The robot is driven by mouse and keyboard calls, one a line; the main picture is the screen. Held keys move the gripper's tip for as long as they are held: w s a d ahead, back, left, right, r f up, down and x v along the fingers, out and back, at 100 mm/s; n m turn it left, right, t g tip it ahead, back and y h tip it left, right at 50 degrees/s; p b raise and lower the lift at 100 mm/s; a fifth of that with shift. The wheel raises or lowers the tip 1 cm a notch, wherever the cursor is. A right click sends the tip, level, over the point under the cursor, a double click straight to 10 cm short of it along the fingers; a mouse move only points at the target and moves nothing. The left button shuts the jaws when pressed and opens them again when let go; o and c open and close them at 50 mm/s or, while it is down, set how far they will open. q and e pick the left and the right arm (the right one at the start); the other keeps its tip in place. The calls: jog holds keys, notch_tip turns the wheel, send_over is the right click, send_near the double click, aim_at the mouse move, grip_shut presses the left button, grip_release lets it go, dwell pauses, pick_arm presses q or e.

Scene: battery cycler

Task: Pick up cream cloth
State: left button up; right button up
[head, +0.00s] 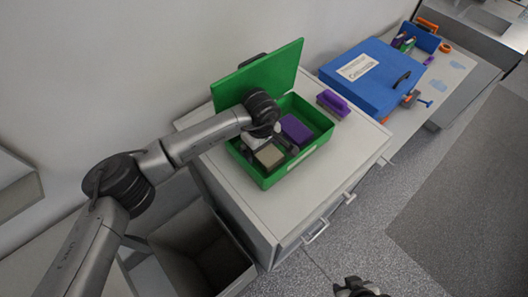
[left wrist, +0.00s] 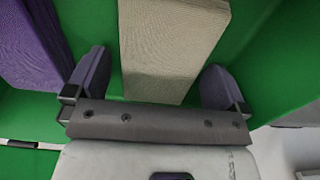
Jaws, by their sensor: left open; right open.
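The cream cloth (head: 269,155) lies inside an open green box (head: 265,183) on the cabinet in the head view. My left gripper (head: 278,157) reaches down into the box over the cloth. In the left wrist view the cloth (left wrist: 165,45) stands between the two spread fingers of my left gripper (left wrist: 158,82), with a gap on each side. The gripper is open and does not hold it. My right gripper (head: 360,288) is at the bottom edge of the head view, away from the box, open and empty.
A purple cloth (head: 296,129) lies in the same box, beside the cream one; the raised green lid (head: 262,75) stands behind. A purple brush (head: 333,102) and a closed blue case (head: 371,78) are to the right.

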pick_arm(q)
jog(key=c, duration=0.9)
jog(key=shift+r, duration=0.1)
notch_tip(320, 180, up, 28)
jog(key=p, duration=1.1)
